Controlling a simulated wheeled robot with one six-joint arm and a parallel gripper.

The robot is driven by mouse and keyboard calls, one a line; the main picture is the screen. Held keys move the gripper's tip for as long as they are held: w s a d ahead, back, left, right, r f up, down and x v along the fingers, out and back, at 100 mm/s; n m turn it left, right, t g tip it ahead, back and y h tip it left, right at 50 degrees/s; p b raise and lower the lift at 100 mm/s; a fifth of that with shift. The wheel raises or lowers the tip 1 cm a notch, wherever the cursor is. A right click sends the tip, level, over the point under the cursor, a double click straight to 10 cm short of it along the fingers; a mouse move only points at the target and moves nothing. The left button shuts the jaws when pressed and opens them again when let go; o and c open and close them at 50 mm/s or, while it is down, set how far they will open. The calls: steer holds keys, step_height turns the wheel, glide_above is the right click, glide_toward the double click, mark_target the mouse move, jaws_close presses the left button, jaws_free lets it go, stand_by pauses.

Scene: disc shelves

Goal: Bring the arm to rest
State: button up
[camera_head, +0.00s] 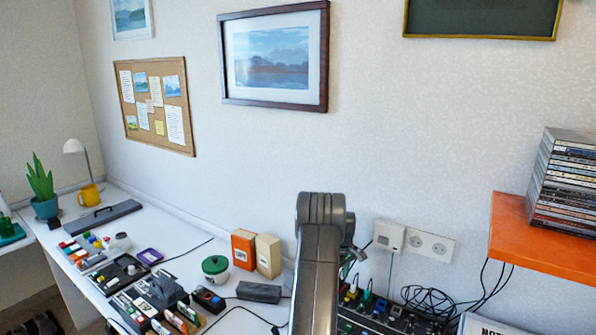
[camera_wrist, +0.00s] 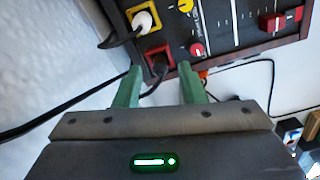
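My arm (camera_head: 318,245) rises in the middle of the head view, its links bent at the top. My gripper (camera_wrist: 160,72) shows in the wrist view with its two green fingers spread apart and nothing held. A black plug in a red socket (camera_wrist: 156,58) appears between the fingertips, with clear gaps at both sides. The fingertips are close to the edge of a black mixer panel (camera_wrist: 235,28); whether they touch it cannot be told.
The mixer (camera_head: 375,318) stands on the desk right of my arm, with loose black cables (camera_head: 430,298) beside it. An orange shelf (camera_head: 540,240) carries a stack of disc cases (camera_head: 562,185).

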step_height(320, 180, down, 2)
steer(key=shift+f, duration=0.1)
steer(key=shift+r+b, duration=0.4)
steer(key=shift+r, duration=1.5)
